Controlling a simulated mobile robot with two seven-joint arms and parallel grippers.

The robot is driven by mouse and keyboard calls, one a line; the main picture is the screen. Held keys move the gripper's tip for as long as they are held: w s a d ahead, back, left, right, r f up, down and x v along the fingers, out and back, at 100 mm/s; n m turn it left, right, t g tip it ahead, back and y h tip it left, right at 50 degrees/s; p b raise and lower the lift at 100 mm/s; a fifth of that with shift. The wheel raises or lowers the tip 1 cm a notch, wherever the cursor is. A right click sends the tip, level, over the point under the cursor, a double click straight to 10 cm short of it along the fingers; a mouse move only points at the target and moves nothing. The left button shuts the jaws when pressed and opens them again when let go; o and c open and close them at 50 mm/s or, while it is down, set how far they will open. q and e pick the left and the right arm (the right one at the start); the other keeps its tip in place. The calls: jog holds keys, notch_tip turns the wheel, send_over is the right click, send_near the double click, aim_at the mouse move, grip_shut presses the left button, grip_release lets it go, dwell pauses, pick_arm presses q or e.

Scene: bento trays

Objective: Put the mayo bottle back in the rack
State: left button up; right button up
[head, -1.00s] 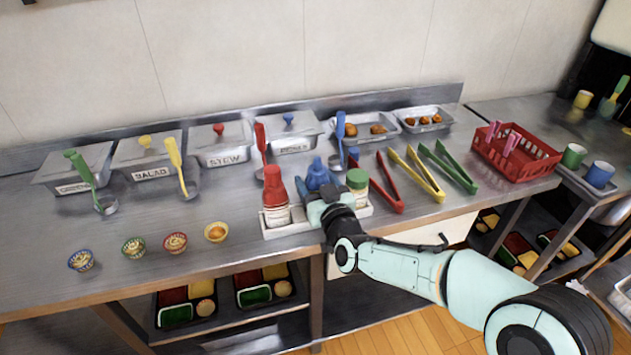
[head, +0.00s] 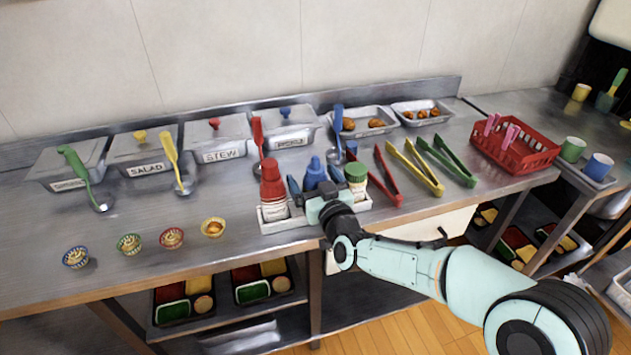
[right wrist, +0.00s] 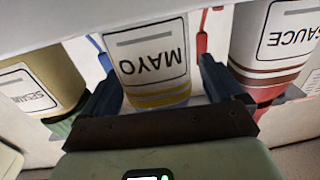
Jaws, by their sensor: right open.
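The mayo bottle (head: 315,172), with a blue cap, stands upright in the middle of the white rack (head: 283,226), between two other bottles. In the right wrist view the mayo bottle (right wrist: 152,62) shows its MAYO label upside down. My right gripper (head: 320,187) is at the rack's front. In the right wrist view the fingers of my right gripper (right wrist: 160,82) are spread on either side of the mayo bottle, with a gap visible at the right finger. The bottle's lower part is hidden by the gripper in the head view. My left gripper is not in view.
A red-capped sauce bottle (head: 272,190) stands left of the mayo in the rack, and a green-capped sesame bottle (head: 356,178) stands right. Red tongs (head: 386,178) lie just right of the rack. Ladles stand behind it. Small bowls sit to the left with bare counter around them.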

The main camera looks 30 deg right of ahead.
jog(key=shift+s, duration=0.25)
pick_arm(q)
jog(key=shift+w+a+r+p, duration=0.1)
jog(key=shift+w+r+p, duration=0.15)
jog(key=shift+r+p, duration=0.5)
pick_arm(e)
jog(key=s+a, duration=0.2)
jog(key=s, duration=1)
jog(key=shift+s+a, duration=0.15)
jog(key=shift+s, duration=0.25)
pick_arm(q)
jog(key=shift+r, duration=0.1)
